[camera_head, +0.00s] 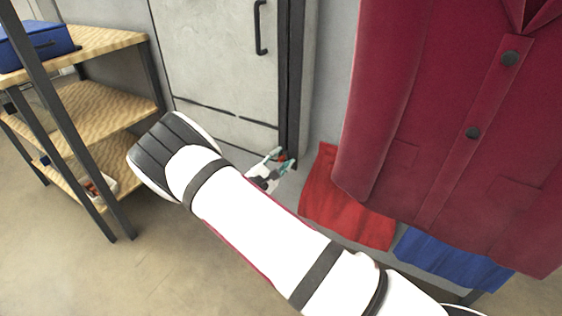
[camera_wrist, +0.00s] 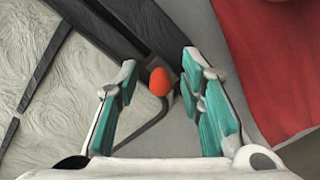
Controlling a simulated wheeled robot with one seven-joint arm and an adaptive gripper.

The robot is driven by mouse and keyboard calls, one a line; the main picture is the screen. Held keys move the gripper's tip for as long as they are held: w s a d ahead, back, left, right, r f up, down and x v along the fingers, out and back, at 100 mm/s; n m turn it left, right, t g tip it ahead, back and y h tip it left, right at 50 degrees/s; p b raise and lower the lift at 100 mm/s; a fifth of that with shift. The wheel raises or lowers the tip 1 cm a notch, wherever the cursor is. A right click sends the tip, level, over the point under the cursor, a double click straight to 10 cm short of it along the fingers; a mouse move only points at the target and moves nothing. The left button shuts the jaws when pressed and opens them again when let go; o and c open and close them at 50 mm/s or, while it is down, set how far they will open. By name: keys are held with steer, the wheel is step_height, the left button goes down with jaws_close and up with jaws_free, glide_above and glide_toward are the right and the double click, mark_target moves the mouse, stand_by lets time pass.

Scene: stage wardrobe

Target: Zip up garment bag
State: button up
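A tall grey panel with a black handle and dark edging (camera_head: 225,65), which looks like the garment bag, stands at the back. A dark vertical strip (camera_head: 291,70) runs down its right side. A small orange-red knob, possibly the zip pull, shows near the strip's lower end in the wrist view (camera_wrist: 160,82). My gripper (camera_head: 279,162) is at the strip's lower part. In the wrist view my gripper (camera_wrist: 160,70) is open, with teal-padded fingers apart. The knob appears between the fingertips, with gaps on both sides. I cannot tell its depth relative to the tips.
A dark red coat (camera_head: 440,130) hangs close on the right. Red cloth (camera_head: 345,210) and blue cloth (camera_head: 450,262) show below it. A wooden shelf unit (camera_head: 95,105) with a blue case (camera_head: 38,45) stands left. Floor at lower left is clear.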

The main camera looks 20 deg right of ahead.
jaws_close()
step_height(320, 180, up, 67)
steer(key=p, duration=3)
steer(key=shift+d+f+p, duration=0.2)
steer(key=shift+p, duration=0.15)
jaws_free()
steer(key=shift+r, duration=0.1)
steer(key=shift+a, duration=0.1)
